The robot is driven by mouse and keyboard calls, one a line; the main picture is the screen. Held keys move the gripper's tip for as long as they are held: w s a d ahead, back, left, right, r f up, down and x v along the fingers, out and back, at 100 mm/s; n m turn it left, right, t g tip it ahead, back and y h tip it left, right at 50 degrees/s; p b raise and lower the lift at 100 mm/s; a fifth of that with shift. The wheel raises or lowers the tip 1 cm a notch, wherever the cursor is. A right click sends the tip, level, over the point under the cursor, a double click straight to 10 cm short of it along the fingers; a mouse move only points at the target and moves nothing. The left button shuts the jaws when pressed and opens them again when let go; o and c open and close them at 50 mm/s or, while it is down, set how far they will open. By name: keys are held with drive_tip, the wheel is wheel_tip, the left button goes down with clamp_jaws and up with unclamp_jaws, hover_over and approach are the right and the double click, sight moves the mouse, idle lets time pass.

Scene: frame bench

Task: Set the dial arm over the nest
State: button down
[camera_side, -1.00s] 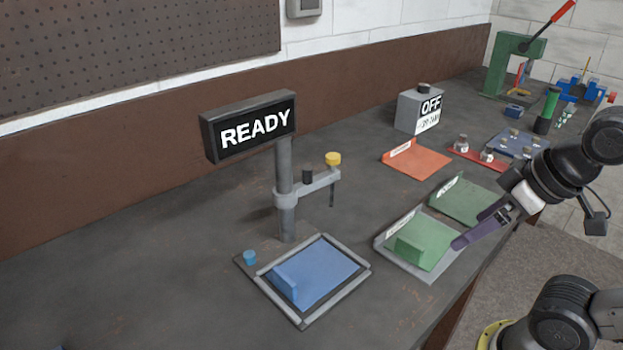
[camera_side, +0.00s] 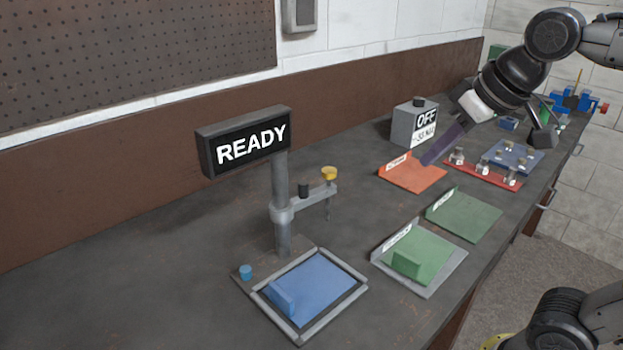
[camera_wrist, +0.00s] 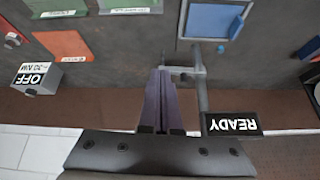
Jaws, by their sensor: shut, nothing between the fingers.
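The grey dial arm (camera_side: 315,194) juts to the right from a post (camera_side: 283,205). It carries a black knob and, at its outer end, a yellow cap (camera_side: 329,173) with a thin spindle hanging below. The nest (camera_side: 343,296) is a grey-edged frame in front of the post, holding a blue plate with a raised block. The dial arm points to the side, not across the nest. In the wrist view the dial arm (camera_wrist: 176,72) lies just beyond my fingertips, below the nest (camera_wrist: 184,20). My gripper (camera_side: 426,160) is shut and empty, raised near the orange tray, apart from the dial arm.
A READY sign (camera_side: 247,147) tops the post. A blue button (camera_side: 245,271) sits left of the nest. Green trays (camera_side: 460,214), an orange tray (camera_side: 412,178), an OFF box (camera_side: 408,125) and a red rack (camera_side: 480,172) stand to the right. Bench left of the post is clear.

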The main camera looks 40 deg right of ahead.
drive_tip(key=w+r, duration=0.2)
drive_tip(key=w, duration=0.4)
drive_tip(key=g, duration=0.2)
hover_over(304, 195)
drive_tip(key=w+d, duration=0.3)
drive_tip(key=d, duration=0.1)
wheel_tip(304, 195, down, 7)
drive_tip(key=shift+d, duration=0.2)
wheel_tip(304, 195, down, 9)
drive_tip(key=shift+s, duration=0.35)
